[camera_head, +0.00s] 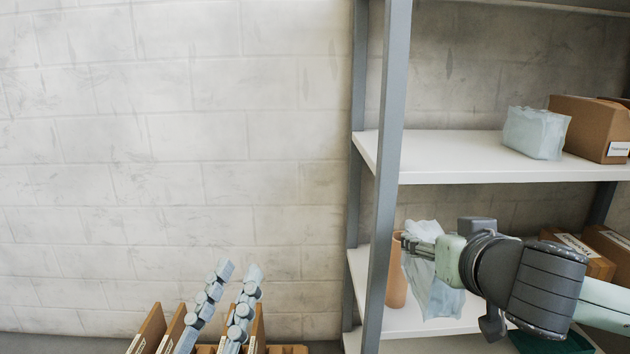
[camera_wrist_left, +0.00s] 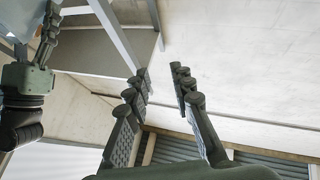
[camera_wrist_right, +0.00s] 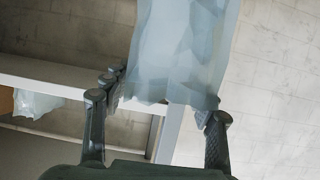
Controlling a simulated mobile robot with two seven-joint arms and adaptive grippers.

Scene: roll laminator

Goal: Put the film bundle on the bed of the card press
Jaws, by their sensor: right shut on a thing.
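A pale blue, crinkled film bundle (camera_head: 436,288) hangs from my right gripper (camera_head: 412,243), in front of the shelf unit. In the right wrist view the film bundle (camera_wrist_right: 185,45) sits between the two fingers of my right gripper (camera_wrist_right: 163,98), which is shut on it. My left gripper (camera_head: 240,270) points up at the lower middle of the head view, its fingers apart and empty. The left wrist view also shows its fingers (camera_wrist_left: 161,75) parted with nothing between them. I cannot make out the card press or its bed in any view.
A grey-framed shelf unit (camera_head: 388,130) with white boards stands right. Its upper board holds another pale blue bundle (camera_head: 536,133) and a brown carton (camera_head: 592,128). A tan cylinder (camera_head: 396,275) stands behind the held bundle. Brown dividers (camera_head: 150,330) stand near my left gripper.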

